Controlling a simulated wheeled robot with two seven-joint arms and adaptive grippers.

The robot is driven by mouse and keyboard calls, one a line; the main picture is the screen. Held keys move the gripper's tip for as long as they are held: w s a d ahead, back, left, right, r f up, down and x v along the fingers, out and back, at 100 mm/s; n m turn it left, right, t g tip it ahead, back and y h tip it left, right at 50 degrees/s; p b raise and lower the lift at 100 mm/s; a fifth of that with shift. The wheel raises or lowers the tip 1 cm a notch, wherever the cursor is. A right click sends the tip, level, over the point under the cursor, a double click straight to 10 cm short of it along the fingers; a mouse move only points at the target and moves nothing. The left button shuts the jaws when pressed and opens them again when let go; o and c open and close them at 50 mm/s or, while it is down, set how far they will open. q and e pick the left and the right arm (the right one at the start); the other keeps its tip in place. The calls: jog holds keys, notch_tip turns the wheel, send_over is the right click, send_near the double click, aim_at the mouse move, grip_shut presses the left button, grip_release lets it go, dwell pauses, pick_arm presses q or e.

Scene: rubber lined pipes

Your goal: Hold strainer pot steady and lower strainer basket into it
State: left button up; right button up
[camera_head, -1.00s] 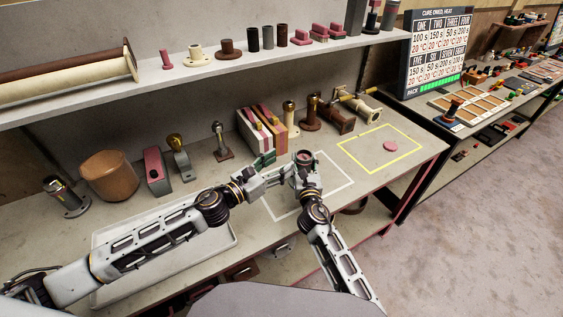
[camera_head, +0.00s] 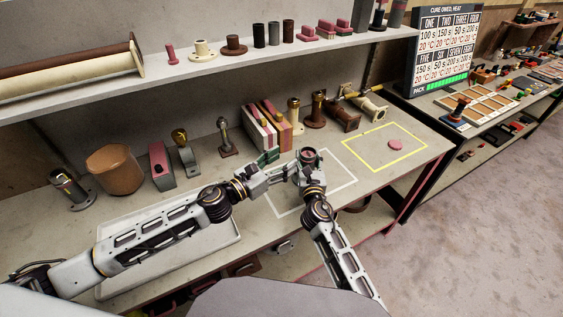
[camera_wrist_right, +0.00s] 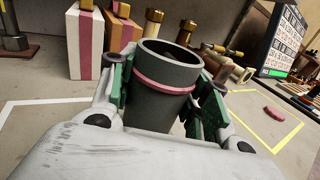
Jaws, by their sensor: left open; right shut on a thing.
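The strainer pot appears to be a dark grey open-topped cylinder with a pink band (camera_wrist_right: 165,100), seen in the right wrist view. It also shows in the head view (camera_head: 308,154), upright inside the white outline. My right gripper (camera_head: 309,172) is shut on it, with green pads on either side of its wall. My left gripper (camera_head: 269,156) is open and empty, just left of the pot and apart from it. The pot's lower part is hidden by my right gripper. I cannot tell which thing is the strainer basket.
A pink disc (camera_head: 395,145) lies in the yellow outline at right. Coloured blocks (camera_head: 262,130) and flanged pipes (camera_head: 342,115) stand behind the pot. A brown tub (camera_head: 114,170) and a pale tray (camera_head: 218,247) are at left. A shelf (camera_head: 215,68) overhangs the bench's back.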

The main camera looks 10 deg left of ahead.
dwell(0.3)
jog(key=o, duration=1.5)
jog(key=shift+s, duration=0.1)
jog(key=shift+s+d, duration=0.35)
jog(key=shift+s, duration=1.6)
jog(key=shift+s+d, duration=0.35)
jog(key=shift+s, duration=1.6)
jog(key=shift+s+d, duration=0.35)
jog(key=shift+s, duration=1.6)
jog(key=shift+s+f, duration=0.1)
